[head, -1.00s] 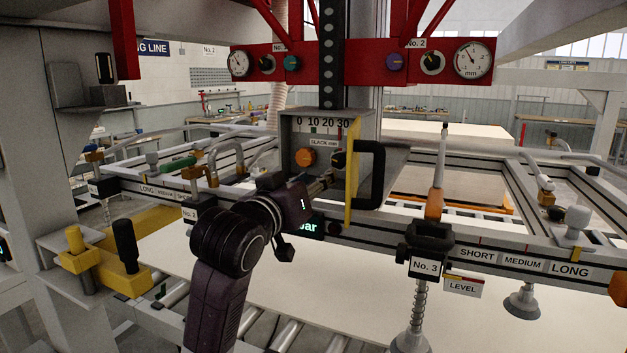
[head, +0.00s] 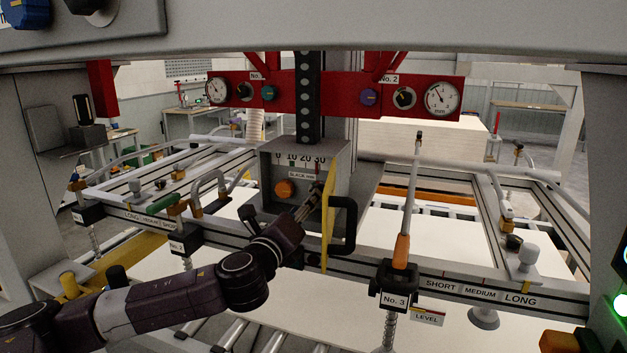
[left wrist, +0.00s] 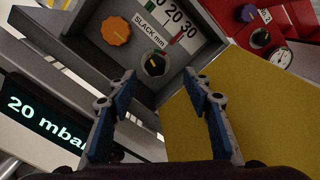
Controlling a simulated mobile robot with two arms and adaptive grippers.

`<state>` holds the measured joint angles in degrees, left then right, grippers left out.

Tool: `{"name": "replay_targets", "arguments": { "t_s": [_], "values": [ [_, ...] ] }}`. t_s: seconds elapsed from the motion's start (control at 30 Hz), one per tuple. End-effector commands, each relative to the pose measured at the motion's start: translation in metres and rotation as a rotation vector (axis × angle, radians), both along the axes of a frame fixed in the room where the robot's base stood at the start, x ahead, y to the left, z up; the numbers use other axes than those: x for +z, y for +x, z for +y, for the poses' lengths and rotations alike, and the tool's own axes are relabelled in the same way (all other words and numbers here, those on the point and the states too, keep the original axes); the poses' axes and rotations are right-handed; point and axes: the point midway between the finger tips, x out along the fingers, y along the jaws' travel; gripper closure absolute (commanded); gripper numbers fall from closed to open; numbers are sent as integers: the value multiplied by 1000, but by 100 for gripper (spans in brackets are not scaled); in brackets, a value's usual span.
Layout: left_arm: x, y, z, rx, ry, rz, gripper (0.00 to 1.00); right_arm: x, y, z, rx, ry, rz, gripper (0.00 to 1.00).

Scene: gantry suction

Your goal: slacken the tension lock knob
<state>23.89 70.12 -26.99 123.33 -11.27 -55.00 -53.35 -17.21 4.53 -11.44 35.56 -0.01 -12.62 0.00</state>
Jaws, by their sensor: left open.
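A grey slack box (head: 270,165) carries a scale marked 0 to 30 and a "SLACK mm" label. An orange scalloped knob (head: 285,189) is on its face, also in the left wrist view (left wrist: 116,31). A black knob (left wrist: 154,64) with a yellow mark sits to its right; no label shows which one is the tension lock. My left gripper (head: 318,195) is at the box front, hiding the black knob in the head view. In the left wrist view its blue-padded fingers (left wrist: 160,88) are open and empty, with the black knob beyond and between the tips, apart from them.
A yellow plate (head: 328,225) with a black handle (head: 347,225) stands close to the right of my left gripper. A display (left wrist: 45,118) reads 20 mbar. A red gauge panel (head: 320,92) hangs above. Frame rails with suction cups (head: 484,318) spread to both sides.

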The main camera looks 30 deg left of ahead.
Motion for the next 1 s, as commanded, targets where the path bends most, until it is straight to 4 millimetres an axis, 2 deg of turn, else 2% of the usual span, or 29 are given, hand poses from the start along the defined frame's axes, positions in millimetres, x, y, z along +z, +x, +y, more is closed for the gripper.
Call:
{"name": "replay_targets", "arguments": {
  "t_s": [0.03,0.17,0.27,0.7,1.0],
  "values": [
    [-1,-1,3,-2,64,25,54,6,0,0,0,0,0,68],
    [-6,1,5,-7,140,49,54,9,0,0,0,0,0,68],
    [-6,8,7,-6,141,50,54,13,0,0,0,0,0,68],
    [-4,63,20,-5,136,48,54,41,0,0,0,0,0,68],
    [-7,75,23,-7,137,49,54,45,0,0,1,0,0,68]
  ]
}}
